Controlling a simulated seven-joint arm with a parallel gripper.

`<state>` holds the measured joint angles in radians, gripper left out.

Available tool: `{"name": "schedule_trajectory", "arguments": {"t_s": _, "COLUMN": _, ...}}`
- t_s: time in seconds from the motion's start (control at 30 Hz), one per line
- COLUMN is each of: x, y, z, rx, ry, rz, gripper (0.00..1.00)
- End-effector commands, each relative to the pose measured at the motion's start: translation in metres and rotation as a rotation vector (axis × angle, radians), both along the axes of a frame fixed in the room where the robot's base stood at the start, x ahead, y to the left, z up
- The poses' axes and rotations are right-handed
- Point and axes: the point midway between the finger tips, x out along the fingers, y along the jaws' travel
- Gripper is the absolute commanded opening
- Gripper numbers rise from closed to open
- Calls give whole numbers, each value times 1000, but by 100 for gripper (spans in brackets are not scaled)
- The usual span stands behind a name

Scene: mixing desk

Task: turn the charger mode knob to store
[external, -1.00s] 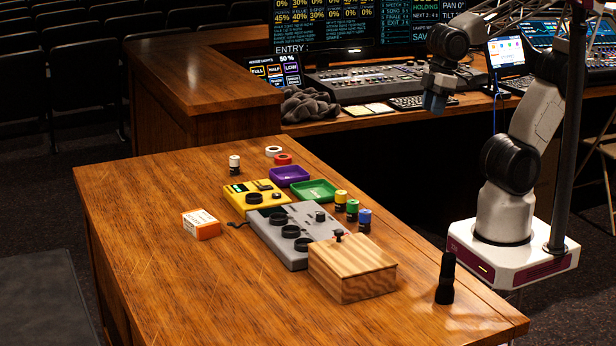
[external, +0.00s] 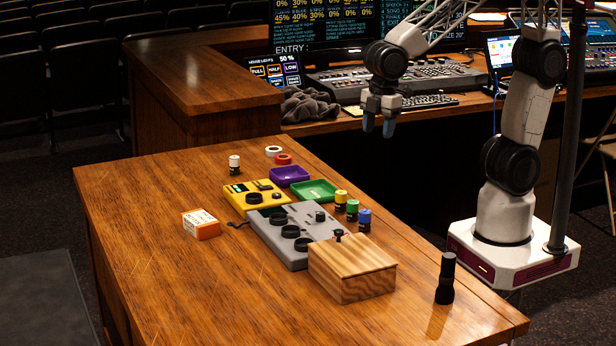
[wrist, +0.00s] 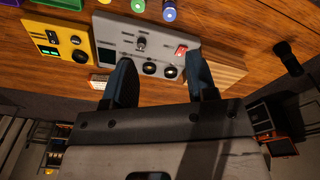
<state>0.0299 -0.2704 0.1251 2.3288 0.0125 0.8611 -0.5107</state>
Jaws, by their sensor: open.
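A grey control box (external: 301,216) lies on the wooden desk, with several black round knobs and a smaller knob (external: 320,216). In the wrist view the grey box (wrist: 112,30) shows that small knob (wrist: 140,44), a red switch (wrist: 181,50) and round black knobs. A yellow box (external: 235,199) with a dark display and knobs sits beside it. The labels are too small to read, so I cannot tell which box is the charger. My gripper (external: 378,126) is open and empty, pointing down, high and well behind the boxes; its fingers (wrist: 159,58) frame the grey box in the wrist view.
A wooden box (external: 352,270) stands against the grey box's near end. Green (external: 314,191) and purple (external: 288,175) trays and several small capped bottles line the far side. A black flashlight (external: 446,280) stands at right, an orange box (external: 201,224) at left. The desk's near left is clear.

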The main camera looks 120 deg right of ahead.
Motion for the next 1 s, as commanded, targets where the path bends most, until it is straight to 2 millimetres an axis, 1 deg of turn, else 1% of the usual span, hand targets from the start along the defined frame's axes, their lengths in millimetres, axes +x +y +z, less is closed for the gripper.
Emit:
{"name": "schedule_trajectory", "arguments": {"t_s": 0.03, "x": 10, "y": -1, "z": -6, "rx": -1, "ry": 11, "rz": 23, "gripper": 52}}
{"name": "schedule_trajectory", "arguments": {"t_s": 0.2, "x": 41, "y": -3, "z": -25, "rx": -5, "ry": 34, "rz": 115, "gripper": 52}}
{"name": "schedule_trajectory", "arguments": {"t_s": 0.47, "x": 87, "y": -8, "z": -59, "rx": -5, "ry": 70, "rz": 257, "gripper": 52}}
{"name": "schedule_trajectory", "arguments": {"t_s": 0.7, "x": 127, "y": -12, "z": -95, "rx": -2, "ry": 101, "rz": 387, "gripper": 52}}
{"name": "schedule_trajectory", "arguments": {"t_s": 0.9, "x": 151, "y": -15, "z": -122, "rx": 3, "ry": 119, "rz": 470, "gripper": 52}}
{"name": "schedule_trajectory", "arguments": {"t_s": 1.0, "x": 157, "y": -16, "z": -130, "rx": 5, "ry": 124, "rz": 495, "gripper": 52}}
